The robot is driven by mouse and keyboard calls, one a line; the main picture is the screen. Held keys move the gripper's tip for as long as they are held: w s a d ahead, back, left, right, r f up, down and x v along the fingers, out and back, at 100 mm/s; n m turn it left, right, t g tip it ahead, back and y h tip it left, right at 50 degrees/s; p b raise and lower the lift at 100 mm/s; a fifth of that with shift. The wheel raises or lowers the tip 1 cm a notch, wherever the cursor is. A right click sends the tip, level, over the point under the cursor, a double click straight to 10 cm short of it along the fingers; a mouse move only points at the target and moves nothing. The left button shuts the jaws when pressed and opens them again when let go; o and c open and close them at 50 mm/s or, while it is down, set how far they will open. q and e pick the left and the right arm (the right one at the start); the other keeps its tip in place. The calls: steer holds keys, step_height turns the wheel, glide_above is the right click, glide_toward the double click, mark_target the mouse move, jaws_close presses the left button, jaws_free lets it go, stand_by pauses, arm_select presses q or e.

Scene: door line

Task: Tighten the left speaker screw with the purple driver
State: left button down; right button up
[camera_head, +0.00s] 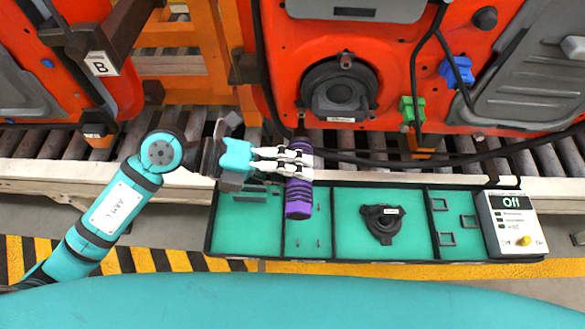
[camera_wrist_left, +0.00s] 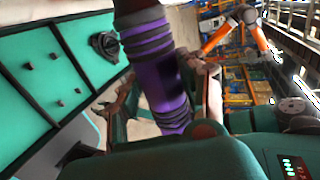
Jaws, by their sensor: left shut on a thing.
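My left gripper (camera_head: 290,161) is shut on the purple driver (camera_head: 298,197), with its white fingers across the upper part of the ribbed handle. The driver is roughly upright in the picture, its shaft end toward the door's lower edge, below the speaker (camera_head: 340,90). The speaker is a round black unit on the orange-red door. The left speaker screw is too small to tell apart, and I cannot tell whether the driver's tip touches anything. The left wrist view shows the purple driver (camera_wrist_left: 160,75) large, between the fingers. My right gripper is not in view.
A green-lined tray (camera_head: 345,259) lies below the driver, holding small screws, a black speaker part (camera_head: 382,223) and square clips. A box reading "Off" (camera_head: 511,222) stands at its right end. Black cables (camera_head: 430,161) run in front of the conveyor rollers (camera_head: 60,145).

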mark_target(292, 198)
arm_select(q)
steer(key=shift+w+r, duration=0.1)
steer(key=shift+w, duration=0.2)
stand_by(0.4)
steer(key=shift+w, duration=0.25)
steer(key=shift+w+r, duration=0.1)
steer(key=shift+w, duration=0.45)
stand_by(1.4)
steer(key=shift+s+p, duration=0.5)
steer(key=shift+s, duration=0.2)
steer(key=shift+s+p, duration=0.85)
steer(key=shift+s, duration=2)
